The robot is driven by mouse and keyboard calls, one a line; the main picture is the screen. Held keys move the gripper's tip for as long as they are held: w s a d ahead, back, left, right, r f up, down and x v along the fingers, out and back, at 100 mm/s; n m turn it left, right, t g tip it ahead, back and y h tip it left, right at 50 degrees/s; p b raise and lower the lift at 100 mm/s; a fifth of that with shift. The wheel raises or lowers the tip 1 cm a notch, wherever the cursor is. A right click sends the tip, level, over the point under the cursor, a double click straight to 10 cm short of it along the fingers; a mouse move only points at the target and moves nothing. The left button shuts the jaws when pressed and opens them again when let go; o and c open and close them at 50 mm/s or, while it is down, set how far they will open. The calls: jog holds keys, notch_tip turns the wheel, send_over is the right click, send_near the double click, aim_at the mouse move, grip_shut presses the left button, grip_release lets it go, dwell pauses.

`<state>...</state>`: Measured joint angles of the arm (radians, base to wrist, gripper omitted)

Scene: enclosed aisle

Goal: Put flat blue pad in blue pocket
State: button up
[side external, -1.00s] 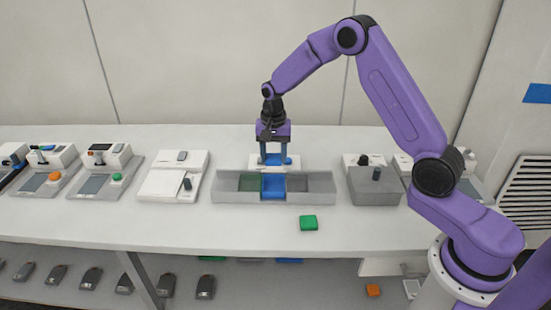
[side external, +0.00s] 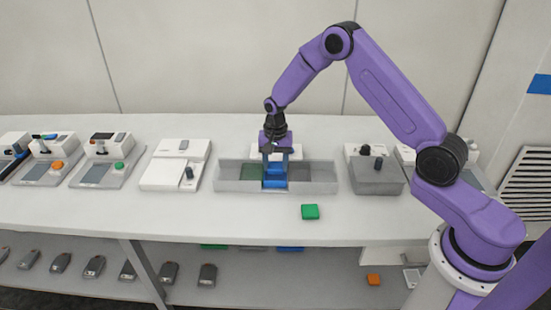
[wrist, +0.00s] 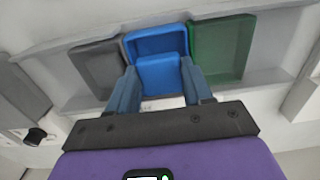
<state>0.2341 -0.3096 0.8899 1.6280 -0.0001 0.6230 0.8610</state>
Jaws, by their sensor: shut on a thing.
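The flat blue pad (wrist: 160,73) is between the two fingers of my gripper (wrist: 158,84) in the wrist view. My gripper (side external: 275,159) is shut on it, low over the middle of the grey tray (side external: 318,185) in the side view. The blue pocket (wrist: 157,42) is the tray's middle compartment, and its far part shows just beyond the pad. The pad overlaps the near part of the pocket in the wrist view. I cannot tell whether the pad touches the pocket floor.
A green pocket (wrist: 221,46) and a grey pocket (wrist: 98,66) flank the blue one. A green pad (side external: 310,212) lies on the table in front of the tray. White and grey devices stand left and right of the tray. The front table strip is mostly clear.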

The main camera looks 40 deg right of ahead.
jog(key=shift+f, duration=0.2)
jog(key=o, duration=1.1)
notch_tip(320, 180, up, 18)
jog(key=shift+f, duration=0.25)
